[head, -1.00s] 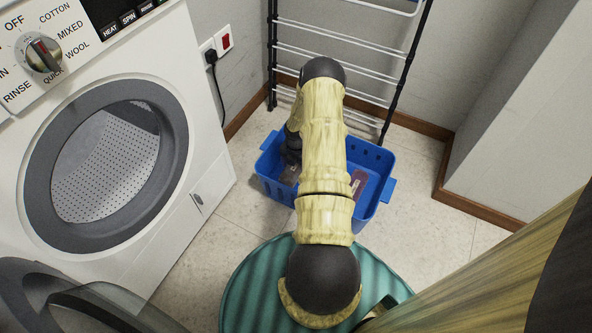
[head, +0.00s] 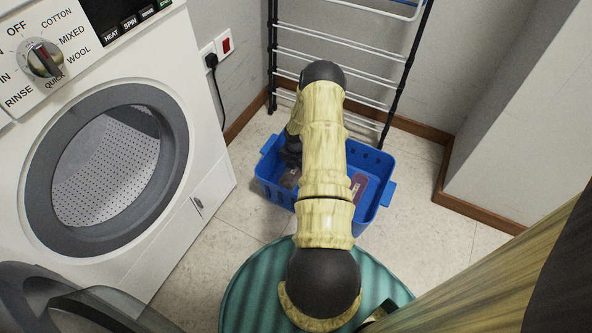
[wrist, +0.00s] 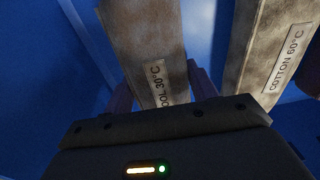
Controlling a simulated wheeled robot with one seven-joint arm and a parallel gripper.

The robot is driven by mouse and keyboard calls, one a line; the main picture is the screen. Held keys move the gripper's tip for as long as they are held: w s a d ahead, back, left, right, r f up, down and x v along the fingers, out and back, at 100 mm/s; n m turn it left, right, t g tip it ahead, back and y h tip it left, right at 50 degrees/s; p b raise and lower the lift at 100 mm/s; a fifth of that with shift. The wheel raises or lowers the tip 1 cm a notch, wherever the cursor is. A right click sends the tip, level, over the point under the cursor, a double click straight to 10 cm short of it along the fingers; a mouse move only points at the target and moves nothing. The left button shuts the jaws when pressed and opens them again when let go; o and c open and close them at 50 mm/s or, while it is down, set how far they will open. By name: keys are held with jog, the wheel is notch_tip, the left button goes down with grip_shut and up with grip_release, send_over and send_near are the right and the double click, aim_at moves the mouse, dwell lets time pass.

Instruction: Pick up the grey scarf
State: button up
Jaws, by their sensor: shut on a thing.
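The grey scarf (wrist: 140,40), a grey-brown folded strip with a label reading "...OOL 30°C", stands between the two fingers of my gripper (wrist: 161,90) in the wrist view. My gripper is shut on it. In the head view the scarf (head: 291,178) is a small grey-brown patch at the left inside the blue basket (head: 387,196). My arm hides much of the basket and the fingertips there.
A second cloth (wrist: 277,45), labelled "COTTON 60°C", is right of the scarf; a reddish cloth (head: 358,186) shows in the basket. A washing machine (head: 205,140) stands left, a drying rack (head: 395,90) behind. A round green ribbed top (head: 250,290) is in front.

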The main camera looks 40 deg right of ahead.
notch_tip(320, 180, up, 10)
jog(key=p, duration=0.6)
dwell(1.0)
